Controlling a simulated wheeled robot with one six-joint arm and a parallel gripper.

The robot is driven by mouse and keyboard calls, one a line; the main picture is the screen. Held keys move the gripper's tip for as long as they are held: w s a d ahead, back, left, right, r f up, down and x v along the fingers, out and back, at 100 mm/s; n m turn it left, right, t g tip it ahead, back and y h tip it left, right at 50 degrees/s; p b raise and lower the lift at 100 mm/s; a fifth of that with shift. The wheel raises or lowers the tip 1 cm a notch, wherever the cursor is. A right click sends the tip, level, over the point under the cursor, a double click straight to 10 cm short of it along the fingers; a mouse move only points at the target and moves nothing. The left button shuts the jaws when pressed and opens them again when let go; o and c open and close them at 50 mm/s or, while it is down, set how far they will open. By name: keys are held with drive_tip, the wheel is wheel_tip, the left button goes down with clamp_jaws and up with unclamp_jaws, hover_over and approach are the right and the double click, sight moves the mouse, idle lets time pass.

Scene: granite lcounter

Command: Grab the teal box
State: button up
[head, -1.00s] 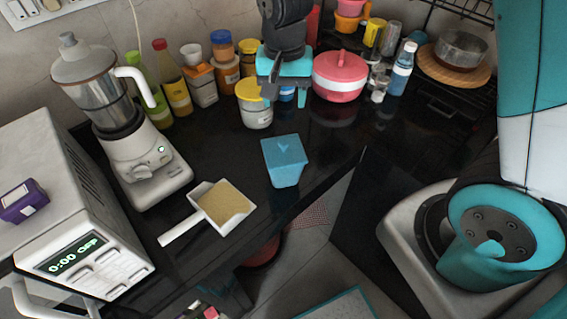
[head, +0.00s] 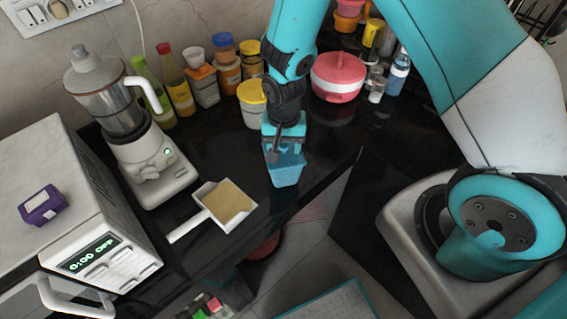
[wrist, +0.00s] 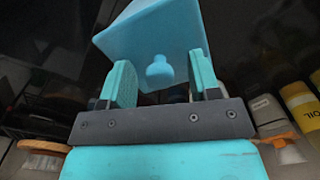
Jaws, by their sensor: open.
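The teal box (head: 286,173) stands on the black counter near its front edge, with its upper part partly hidden behind my gripper in the head view. My gripper (head: 284,158) is at the box from above, its jaws apart. In the wrist view the box (wrist: 150,38) lies just beyond and between the two teal fingers of my gripper (wrist: 162,85), with a small round knob on its facing side. The fingers stand on either side of the knob. Whether either finger touches the box I cannot tell.
A dustpan-like white scoop (head: 228,204) lies left of the box. A blender (head: 145,160) and a microwave (head: 75,220) stand further left. Several jars and bottles line the wall, with a red-pink pot (head: 338,78) behind on the right. The counter's front edge is close.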

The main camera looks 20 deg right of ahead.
drive_tip(key=shift+f, duration=0.1)
drive_tip(key=shift+c, duration=0.5)
clamp_jaws()
